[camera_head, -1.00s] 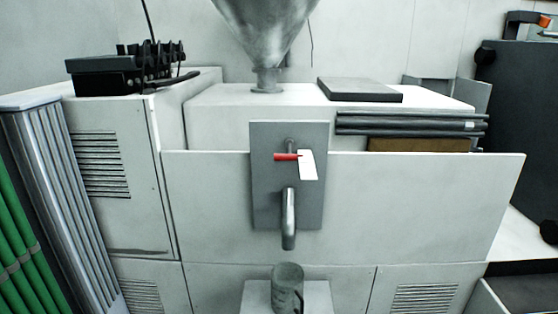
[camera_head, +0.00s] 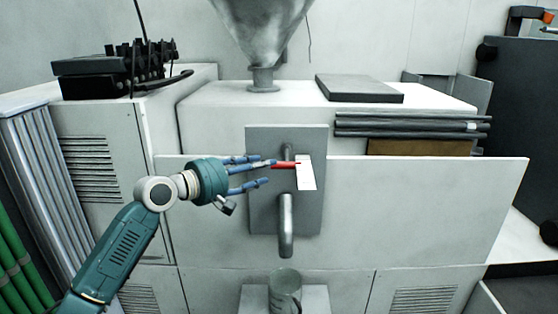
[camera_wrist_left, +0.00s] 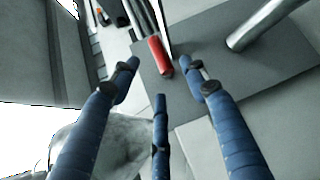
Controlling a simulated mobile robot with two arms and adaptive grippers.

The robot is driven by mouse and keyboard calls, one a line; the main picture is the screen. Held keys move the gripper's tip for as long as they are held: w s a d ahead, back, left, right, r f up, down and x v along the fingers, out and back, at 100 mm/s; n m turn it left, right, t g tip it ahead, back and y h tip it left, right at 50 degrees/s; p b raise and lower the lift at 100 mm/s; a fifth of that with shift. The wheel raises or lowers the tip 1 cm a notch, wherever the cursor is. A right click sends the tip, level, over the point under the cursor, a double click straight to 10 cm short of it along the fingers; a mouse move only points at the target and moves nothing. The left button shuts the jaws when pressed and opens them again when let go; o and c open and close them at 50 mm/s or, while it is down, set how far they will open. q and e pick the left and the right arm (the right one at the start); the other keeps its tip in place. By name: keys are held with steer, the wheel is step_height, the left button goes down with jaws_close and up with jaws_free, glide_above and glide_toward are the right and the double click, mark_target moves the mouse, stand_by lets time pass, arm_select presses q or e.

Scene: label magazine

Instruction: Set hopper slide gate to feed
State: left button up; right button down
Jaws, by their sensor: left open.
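The red handle (camera_head: 285,166) points left from a fitting on the grey plate (camera_head: 262,215) below the metal hopper (camera_head: 262,35). A white tag (camera_head: 306,176) hangs at the handle's right end. My left gripper (camera_head: 269,173) is open, its blue fingers reaching in from the left, with the fingertips close to the handle's left end. In the left wrist view the red handle (camera_wrist_left: 160,57) lies between the spread fingertips, just beyond them, with nothing gripped. I cannot tell if any finger touches it. My right gripper is not in view.
A metal spout (camera_head: 286,225) sticks out below the handle, above a grey cup (camera_head: 285,288) on a small shelf. Dark bars (camera_head: 410,125) and a flat dark slab (camera_head: 358,89) lie on the machine at the right. The white panel (camera_head: 420,205) right of the plate is clear.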

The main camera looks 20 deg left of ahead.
mark_target(279, 163)
arm_select(q)
steer(key=p+x, duration=0.1)
steer(key=x, duration=0.5)
steer(key=shift+w+d+r+p, duration=0.1)
steer(key=shift+r+p, duration=0.1)
steer(key=shift+p, duration=0.2)
steer(key=shift+w+d+f, duration=0.2)
steer(key=shift+w+d, duration=0.05)
steer(key=shift+w, duration=0.3)
steer(key=shift+w+f, duration=0.1)
